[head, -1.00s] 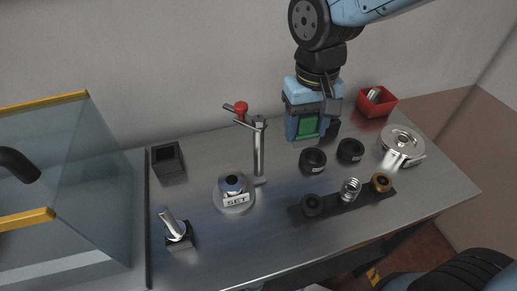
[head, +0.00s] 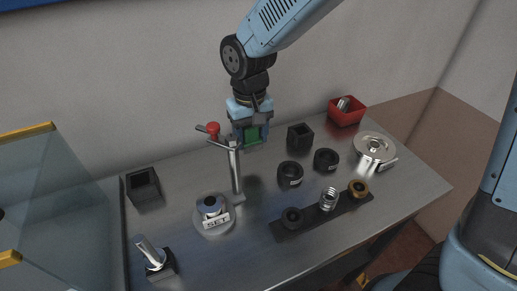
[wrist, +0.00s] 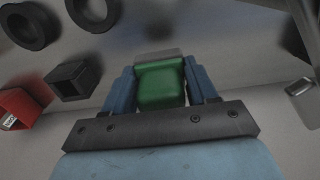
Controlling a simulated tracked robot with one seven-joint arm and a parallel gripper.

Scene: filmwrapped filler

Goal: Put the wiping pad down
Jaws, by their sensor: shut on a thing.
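A green pad, which I take to be the wiping pad (head: 253,136), sits between the blue fingers of my gripper (head: 250,133). The gripper is shut on it and holds it above the back of the bench, just right of the upright post with the red knob. In the wrist view the green pad (wrist: 160,84) shows between both fingers, with a grey edge at its far end. An open black square holder (head: 300,138) stands on the bench to the right of the gripper; it also shows in the wrist view (wrist: 75,80).
The post (head: 235,168) with a red knob (head: 213,129) rises close to the gripper's left. Black rings (head: 290,173), a strip of fittings (head: 321,214), a red bin (head: 346,111) and a silver lidded pot (head: 374,147) stand right. Another black square holder (head: 143,187) stands left.

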